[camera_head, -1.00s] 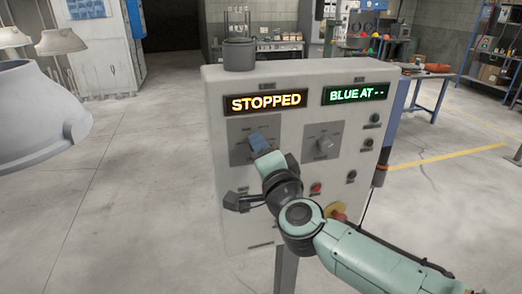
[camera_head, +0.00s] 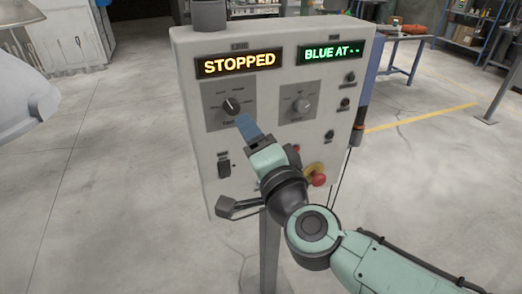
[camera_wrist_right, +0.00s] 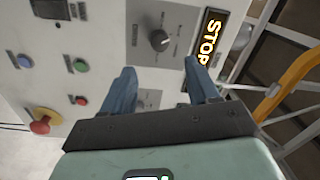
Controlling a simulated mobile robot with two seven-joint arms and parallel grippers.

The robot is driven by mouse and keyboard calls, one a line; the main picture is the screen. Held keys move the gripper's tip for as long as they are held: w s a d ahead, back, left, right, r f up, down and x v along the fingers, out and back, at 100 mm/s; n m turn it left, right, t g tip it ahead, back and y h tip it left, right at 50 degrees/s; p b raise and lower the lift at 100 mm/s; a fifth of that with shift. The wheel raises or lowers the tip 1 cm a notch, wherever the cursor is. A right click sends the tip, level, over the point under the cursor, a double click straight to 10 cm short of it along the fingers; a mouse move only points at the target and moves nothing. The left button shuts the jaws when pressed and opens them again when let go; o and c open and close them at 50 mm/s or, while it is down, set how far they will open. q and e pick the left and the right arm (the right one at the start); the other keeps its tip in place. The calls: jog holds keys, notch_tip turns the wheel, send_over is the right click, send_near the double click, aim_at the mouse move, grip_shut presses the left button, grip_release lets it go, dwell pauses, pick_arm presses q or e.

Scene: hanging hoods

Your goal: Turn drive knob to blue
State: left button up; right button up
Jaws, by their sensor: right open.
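My left gripper is out of view.
A red stop button on yellow (camera_head: 317,175) is right of my right gripper, with small buttons above it. A black switch (camera_head: 224,166) is at the panel's lower left. A pale hood (camera_head: 25,85) hangs at left. A blue workbench (camera_head: 400,32) stands behind. The floor at left is clear.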

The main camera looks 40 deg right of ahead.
jog(key=shift+v, duration=2.1)
